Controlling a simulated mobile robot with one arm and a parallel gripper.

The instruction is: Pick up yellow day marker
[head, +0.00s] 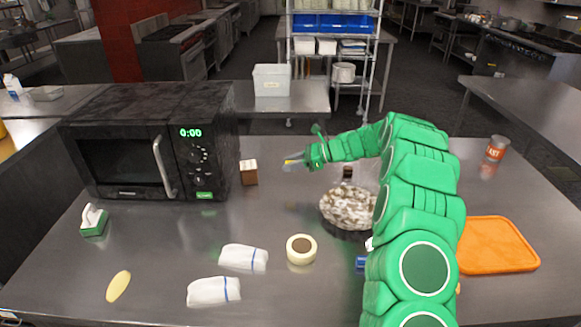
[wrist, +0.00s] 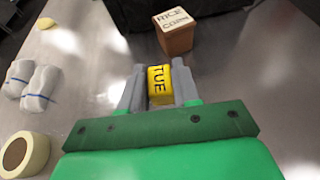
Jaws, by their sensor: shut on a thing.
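The yellow day marker (wrist: 159,85) is a small yellow block with "TUE" in black letters, seen between my gripper's fingers in the wrist view. My gripper (wrist: 158,90) is shut on it, with a grey finger on each side. In the head view, my gripper (head: 292,161) is over the steel table, right of the microwave, and only a bit of yellow shows at its fingertips. The height of the marker above the table is hard to tell.
A brown box (head: 249,172) labelled "RICE CORN" stands just beyond my gripper, beside the black microwave (head: 150,145). A tape roll (head: 301,249), folded white cloths (head: 243,258), a patterned bowl-like thing (head: 348,207) and an orange tray (head: 497,245) lie around. The table between is clear.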

